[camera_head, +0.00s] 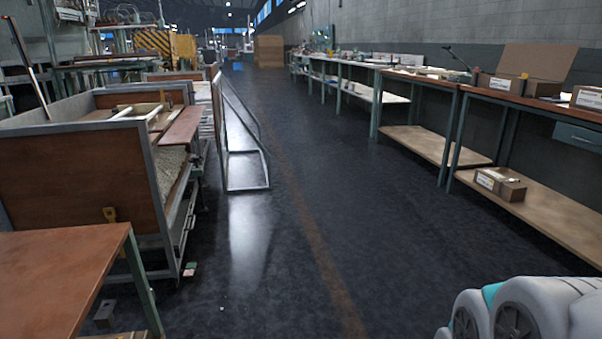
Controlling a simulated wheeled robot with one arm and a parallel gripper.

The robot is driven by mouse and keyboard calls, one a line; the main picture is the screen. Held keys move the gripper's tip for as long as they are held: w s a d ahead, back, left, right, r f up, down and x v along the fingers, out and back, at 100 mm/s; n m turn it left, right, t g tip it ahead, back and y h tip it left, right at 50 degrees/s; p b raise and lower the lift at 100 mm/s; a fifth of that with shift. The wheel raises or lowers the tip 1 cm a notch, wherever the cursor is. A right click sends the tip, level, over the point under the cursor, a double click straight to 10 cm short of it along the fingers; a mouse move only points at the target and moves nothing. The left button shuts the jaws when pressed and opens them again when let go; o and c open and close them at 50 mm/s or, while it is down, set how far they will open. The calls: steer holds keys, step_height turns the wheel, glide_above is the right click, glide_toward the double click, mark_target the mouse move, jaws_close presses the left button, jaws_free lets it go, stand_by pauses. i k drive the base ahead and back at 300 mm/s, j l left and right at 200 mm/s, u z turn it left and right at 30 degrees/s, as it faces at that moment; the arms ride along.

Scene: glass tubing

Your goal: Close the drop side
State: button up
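A large bin with brown wooden panels in a grey metal frame (144,168) stands at the left. Its near end panel (75,178) is upright. On the side facing the aisle, a brown panel (182,126) sits tilted or flat near the top edge, apart from an upright position; it looks like the drop side. Below it the side shows a pale, speckled surface (170,166). Whether a hinge or latch holds the panel is too small to tell. My gripper is not in view; only a white and teal part of my own body shows at the lower right.
A brown table (62,278) stands at the near left. A metal tube frame (246,150) stands on the floor beyond the bin. Workbenches (420,76) with boxes (500,184) line the right wall. The dark floor aisle (290,230) between is clear.

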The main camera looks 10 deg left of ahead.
mark_target(182, 133)
steer(key=i+j+u, duration=0.15)
steer(key=i+u, duration=0.2)
steer(key=i, duration=0.15)
steer(key=i+u, duration=0.4)
steer(key=i, duration=0.15)
steer(key=i+l+u, duration=0.1)
steer(key=i+u, duration=0.25)
steer(key=i, duration=0.15)
steer(key=i+l+z, duration=0.2)
steer(key=i+z, duration=0.25)
